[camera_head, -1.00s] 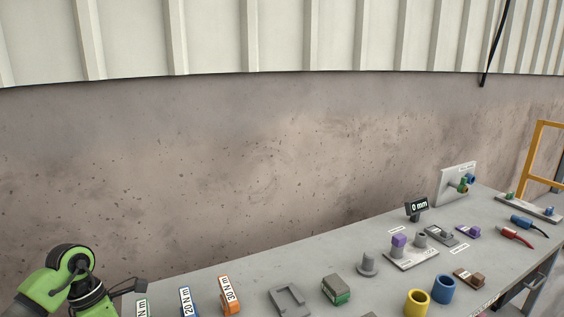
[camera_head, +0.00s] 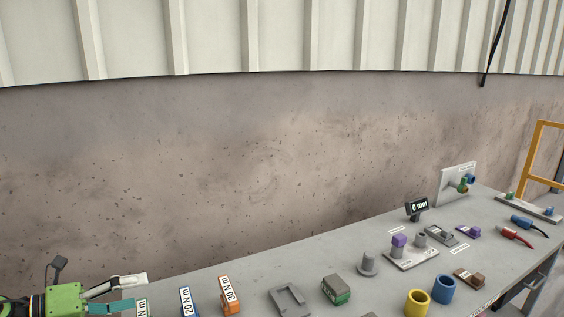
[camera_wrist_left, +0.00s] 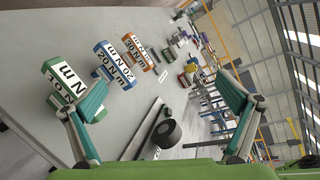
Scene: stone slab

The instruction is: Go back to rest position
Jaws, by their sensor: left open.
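My left gripper (camera_head: 139,292) is at the lower left of the head view, pointing right, with its fingers apart and nothing between them. It also shows in the left wrist view (camera_wrist_left: 165,92), where one finger overlaps the edge of the green 10 Nm block (camera_wrist_left: 62,72); I cannot tell whether they touch. In the head view that green block (camera_head: 142,309) is partly cut off, just beside the fingertips. The blue 20 Nm block (camera_head: 186,301) and the orange 30 Nm block (camera_head: 230,296) stand to the right on the grey table (camera_head: 255,280). My right gripper is out of view.
Along the table stand a grey frame (camera_head: 287,300), a green-grey block (camera_head: 336,289), a yellow cup (camera_head: 417,303), a blue cup (camera_head: 443,289) and a 0 mm display (camera_head: 418,207). A wall (camera_head: 200,180) runs behind the table. The space above the table is clear.

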